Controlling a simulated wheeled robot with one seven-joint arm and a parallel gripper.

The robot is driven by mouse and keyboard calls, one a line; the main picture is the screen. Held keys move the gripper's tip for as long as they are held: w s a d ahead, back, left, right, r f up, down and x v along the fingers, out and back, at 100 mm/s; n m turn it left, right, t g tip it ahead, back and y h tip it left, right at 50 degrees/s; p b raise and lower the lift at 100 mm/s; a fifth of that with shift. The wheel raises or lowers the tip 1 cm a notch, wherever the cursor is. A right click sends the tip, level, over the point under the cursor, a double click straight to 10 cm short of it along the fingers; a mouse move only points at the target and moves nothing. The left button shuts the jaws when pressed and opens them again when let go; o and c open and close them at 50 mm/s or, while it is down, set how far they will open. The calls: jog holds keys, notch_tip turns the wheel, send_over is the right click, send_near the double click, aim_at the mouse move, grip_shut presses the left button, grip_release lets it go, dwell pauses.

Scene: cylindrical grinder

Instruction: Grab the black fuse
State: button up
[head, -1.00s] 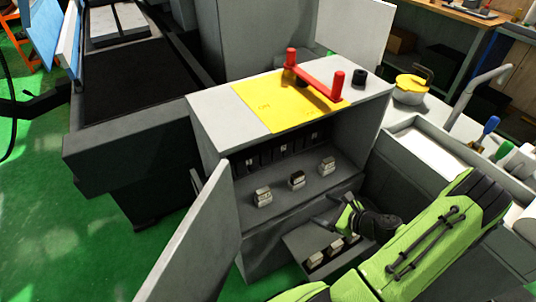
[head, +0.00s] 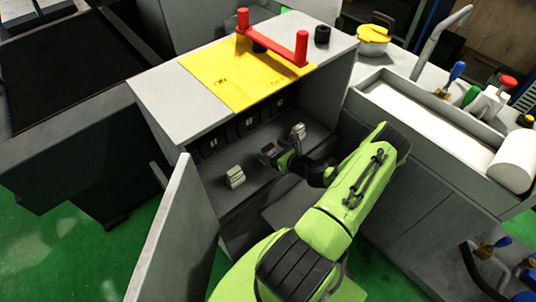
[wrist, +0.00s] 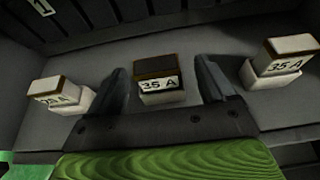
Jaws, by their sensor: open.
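In the wrist view, a fuse block with a dark brown-black top and a white body marked 35 A (wrist: 160,82) sits on the grey shelf (wrist: 225,50), between two other fuses. My gripper (wrist: 163,76) is open, with one finger on each side of this middle fuse; I cannot tell whether they touch it. In the head view, the middle fuse (head: 268,152) shows beside my gripper (head: 281,157), which is partly hidden by my arm.
The grey cabinet (head: 160,103) surrounds the shelf, with its door (head: 175,240) open at the left. A yellow plate (head: 225,80), red handle (head: 272,40) and black cylinder (head: 322,34) are on top. A grey bench (head: 400,125) stands close on the right.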

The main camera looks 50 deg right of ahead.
aim_at(265, 147)
jog(key=x, duration=0.2)
jog(key=b+x, duration=0.1)
jog(key=x, duration=0.1)
jog(key=shift+w+a, duration=0.15)
jog(key=shift+w, duration=0.15)
jog(key=c, duration=1.1)
